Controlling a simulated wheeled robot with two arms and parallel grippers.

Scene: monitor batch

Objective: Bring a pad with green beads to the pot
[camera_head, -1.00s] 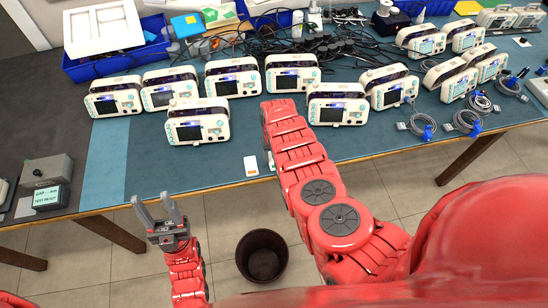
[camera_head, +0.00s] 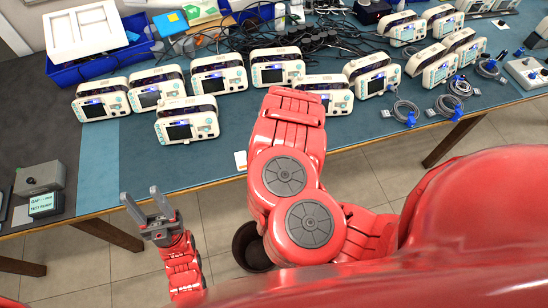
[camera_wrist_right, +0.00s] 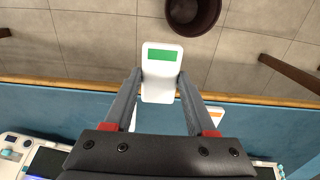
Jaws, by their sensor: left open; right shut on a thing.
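The white pad with a green patch (camera_wrist_right: 161,72) is between the fingertips of my right gripper (camera_wrist_right: 160,92) in the right wrist view. The gripper is shut on it and holds it over the table's edge. My red right arm hides this gripper and the pad in the head view. The dark brown pot (camera_head: 240,246) stands on the floor in front of the table, partly hidden by my right arm. It also shows at the top of the right wrist view (camera_wrist_right: 193,17), beyond the pad. My left gripper (camera_head: 147,198) is open and empty, left of the pot.
A white pad with an orange patch (camera_head: 241,161) lies near the front edge of the blue table (camera_head: 150,175). Several white monitors (camera_head: 187,121) stand behind it. Blue bins (camera_head: 95,68) and tangled cables are at the back. The floor around the pot is clear.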

